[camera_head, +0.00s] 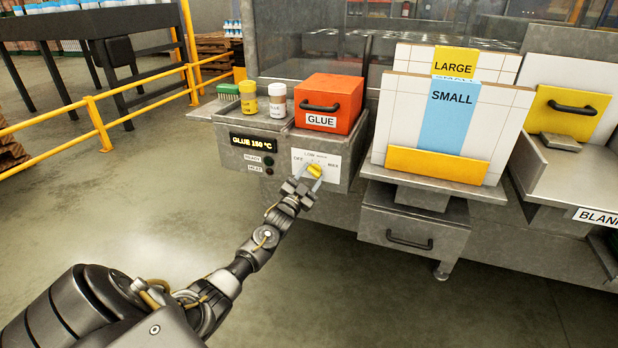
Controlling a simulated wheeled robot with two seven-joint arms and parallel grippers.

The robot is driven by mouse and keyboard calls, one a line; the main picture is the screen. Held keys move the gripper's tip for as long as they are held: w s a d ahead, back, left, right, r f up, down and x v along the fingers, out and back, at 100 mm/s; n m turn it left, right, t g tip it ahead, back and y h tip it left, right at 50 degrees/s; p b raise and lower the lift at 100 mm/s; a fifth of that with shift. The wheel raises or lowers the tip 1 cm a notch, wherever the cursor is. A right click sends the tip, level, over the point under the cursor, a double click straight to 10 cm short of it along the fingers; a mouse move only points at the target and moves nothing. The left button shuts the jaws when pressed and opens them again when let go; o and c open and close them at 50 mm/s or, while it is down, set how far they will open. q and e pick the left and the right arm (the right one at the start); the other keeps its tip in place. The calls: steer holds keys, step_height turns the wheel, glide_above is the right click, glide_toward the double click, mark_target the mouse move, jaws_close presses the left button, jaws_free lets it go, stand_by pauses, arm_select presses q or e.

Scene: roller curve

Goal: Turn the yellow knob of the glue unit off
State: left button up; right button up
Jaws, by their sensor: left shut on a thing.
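The glue unit (225,158) is a grey metal box at the middle left, with a lit display reading "GLUE 150 °C". On its front is a white dial plate (330,160) with "OFF" at its left and "MAX" at its right. The yellow knob (315,170) sits on this plate. My left gripper (308,178) is at the knob with its fingers on either side, shut on it. The fingers partly cover the knob and the lower plate, so I cannot tell its exact setting. My right gripper is not in view.
A red-orange GLUE box (338,95), two small jars (277,98) and a green brush (228,91) stand on the unit. To the right are the SMALL panel stack (450,115) and a drawer (405,232). A yellow rail (98,125) runs at left. The floor in front is clear.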

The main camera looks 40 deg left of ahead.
arm_select(q)
steer(key=shift+r, duration=0.15)
steer(key=o, duration=1)
steer(key=shift+c, duration=0.2)
steer(key=shift+s, duration=0.1)
steer(key=v, duration=1)
steer(key=shift+s+f, duration=0.2)
steer(key=shift+s, duration=0.05)
